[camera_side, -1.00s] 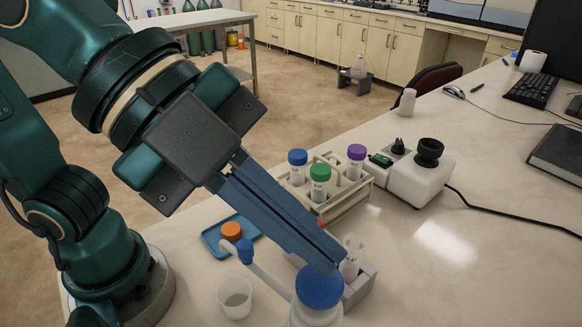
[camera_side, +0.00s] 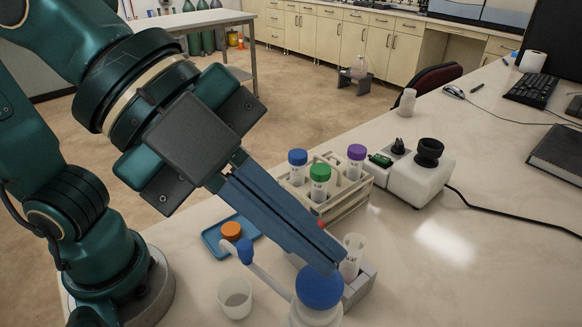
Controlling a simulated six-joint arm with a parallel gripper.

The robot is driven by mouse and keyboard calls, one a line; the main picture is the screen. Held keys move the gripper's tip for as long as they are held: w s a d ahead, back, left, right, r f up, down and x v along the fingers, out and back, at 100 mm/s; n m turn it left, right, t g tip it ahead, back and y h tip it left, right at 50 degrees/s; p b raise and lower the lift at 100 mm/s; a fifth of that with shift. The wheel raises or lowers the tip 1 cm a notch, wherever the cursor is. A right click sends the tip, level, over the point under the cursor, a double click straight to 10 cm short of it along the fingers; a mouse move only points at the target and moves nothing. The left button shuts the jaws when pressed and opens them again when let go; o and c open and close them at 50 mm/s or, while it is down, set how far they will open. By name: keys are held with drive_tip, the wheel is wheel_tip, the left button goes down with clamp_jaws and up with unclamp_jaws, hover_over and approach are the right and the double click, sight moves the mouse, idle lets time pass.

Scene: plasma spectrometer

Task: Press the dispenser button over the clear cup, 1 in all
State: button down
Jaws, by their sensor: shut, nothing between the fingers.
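The dispenser (camera_side: 315,312) is a pale bottle at the bottom of the picture with a blue round top button (camera_side: 320,288). Its thin pale spout runs up and left to a blue tip (camera_side: 246,252). The clear cup (camera_side: 235,298) stands on the bench left of the bottle, below and slightly left of the spout tip. My gripper (camera_side: 335,262) is shut and empty, with its blue fingers pointing down and right. The fingertips are at the upper edge of the blue button in this view; whether they touch it I cannot tell. The fingers hide part of the spout's surroundings.
A small blue tray (camera_side: 212,242) holds an orange-capped item (camera_side: 231,231). A rack (camera_side: 352,197) holds tubes with blue, green and purple caps. An open tube (camera_side: 352,257) stands in a grey block (camera_side: 362,288) beside the fingertips. A white mixer (camera_side: 420,178) stands behind.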

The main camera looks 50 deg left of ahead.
sight(306, 274)
drive_tip(key=shift+f, duration=0.1)
drive_tip(key=shift+f, duration=0.3)
drive_tip(key=shift+f, duration=0.85)
idle(0.8)
drive_tip(key=shift+r, duration=1.3)
drive_tip(key=shift+r, duration=2.5)
